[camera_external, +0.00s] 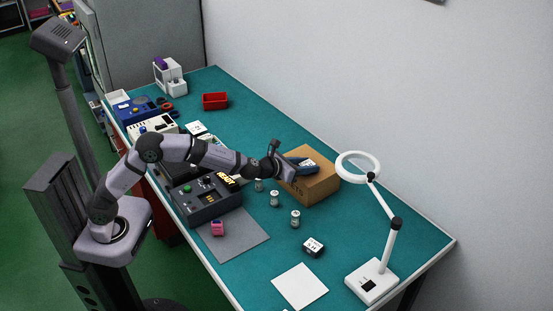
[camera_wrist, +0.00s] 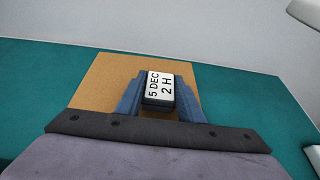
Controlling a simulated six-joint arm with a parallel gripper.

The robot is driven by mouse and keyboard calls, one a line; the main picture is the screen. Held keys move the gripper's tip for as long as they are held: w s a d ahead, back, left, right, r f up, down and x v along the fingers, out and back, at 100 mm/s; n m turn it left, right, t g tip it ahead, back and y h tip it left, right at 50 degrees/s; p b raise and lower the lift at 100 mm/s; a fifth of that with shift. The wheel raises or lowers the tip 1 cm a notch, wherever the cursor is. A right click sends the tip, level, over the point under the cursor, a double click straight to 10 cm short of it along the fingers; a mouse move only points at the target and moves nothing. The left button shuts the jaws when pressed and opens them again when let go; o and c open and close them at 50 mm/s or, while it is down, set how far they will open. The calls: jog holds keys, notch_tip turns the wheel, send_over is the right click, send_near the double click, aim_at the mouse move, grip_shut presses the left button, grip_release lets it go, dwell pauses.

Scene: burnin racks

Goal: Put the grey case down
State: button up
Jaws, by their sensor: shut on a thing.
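The grey case (camera_wrist: 160,88) is dark with a white label on top reading "5 DEC 2 H". My gripper (camera_wrist: 160,95) is shut on it, with a blue finger on each side. In the external view, my gripper (camera_external: 300,165) and the case (camera_external: 310,164) are over the top of a cardboard box (camera_external: 316,187). The box (camera_wrist: 100,85) also lies behind and below the case in the wrist view. I cannot tell whether the case touches the box top. The fingers hide the case's sides.
A dark control unit (camera_external: 206,201) stands left of the box, with a pink block (camera_external: 217,229) on a grey mat (camera_external: 242,243). Small canisters (camera_external: 274,198) and a labelled dark case (camera_external: 313,247) stand in front. A magnifier lamp (camera_external: 372,281) and white sheet (camera_external: 300,287) are at the right.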

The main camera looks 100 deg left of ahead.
jog(key=shift+f, duration=0.1)
jog(key=o, duration=1.1)
jog(key=shift+r, duration=0.2)
jog(key=b+v, duration=0.2)
jog(key=v, duration=1)
jog(key=shift+f, duration=0.15)
